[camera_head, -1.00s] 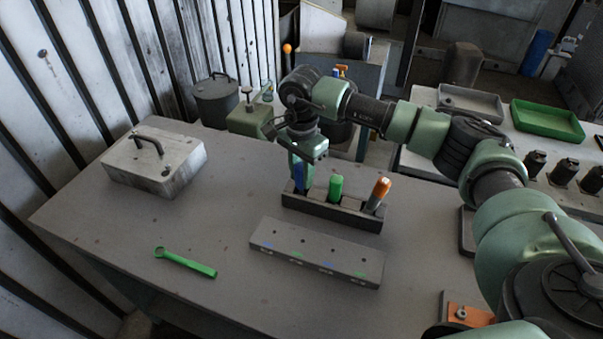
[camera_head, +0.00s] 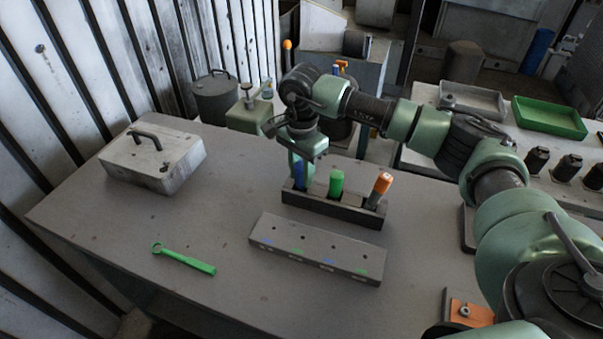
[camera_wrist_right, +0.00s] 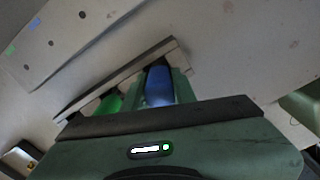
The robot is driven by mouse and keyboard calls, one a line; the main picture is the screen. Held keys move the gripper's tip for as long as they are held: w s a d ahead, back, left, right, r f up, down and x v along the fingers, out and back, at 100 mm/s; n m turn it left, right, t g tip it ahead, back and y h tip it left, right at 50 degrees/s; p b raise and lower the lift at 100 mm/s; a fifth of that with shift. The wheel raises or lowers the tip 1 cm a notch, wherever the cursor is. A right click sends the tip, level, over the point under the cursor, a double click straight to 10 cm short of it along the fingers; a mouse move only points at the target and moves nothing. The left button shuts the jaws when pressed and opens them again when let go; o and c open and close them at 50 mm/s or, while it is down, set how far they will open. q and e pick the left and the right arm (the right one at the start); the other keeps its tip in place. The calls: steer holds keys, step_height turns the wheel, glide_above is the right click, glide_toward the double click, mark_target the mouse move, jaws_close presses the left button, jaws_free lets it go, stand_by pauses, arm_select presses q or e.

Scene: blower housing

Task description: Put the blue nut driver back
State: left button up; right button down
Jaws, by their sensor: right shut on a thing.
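The blue nut driver (camera_head: 299,173) is upright at the left end of the dark tool rack (camera_head: 330,208). My right gripper (camera_head: 300,172) is shut on its blue handle from above. In the right wrist view the blue handle (camera_wrist_right: 159,86) sits between the fingers, at the end of the rack (camera_wrist_right: 120,78). Its lower end is hidden, so I cannot tell how deep it sits in its slot. A green-handled tool (camera_head: 336,184) stands in the rack to the right of it, and an orange-handled tool (camera_head: 381,186) leans at the right end. My left gripper is not in view.
A grey block with holes and coloured marks (camera_head: 318,250) lies in front of the rack. A green ring wrench (camera_head: 185,259) lies at the front left. A grey case (camera_head: 155,165) stands at the back left. The table between them is clear.

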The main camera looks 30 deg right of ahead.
steer(key=c, duration=0.6)
jaws_free()
steer(key=shift+r+p, duration=2.2)
steer(key=shift+r, duration=1.85)
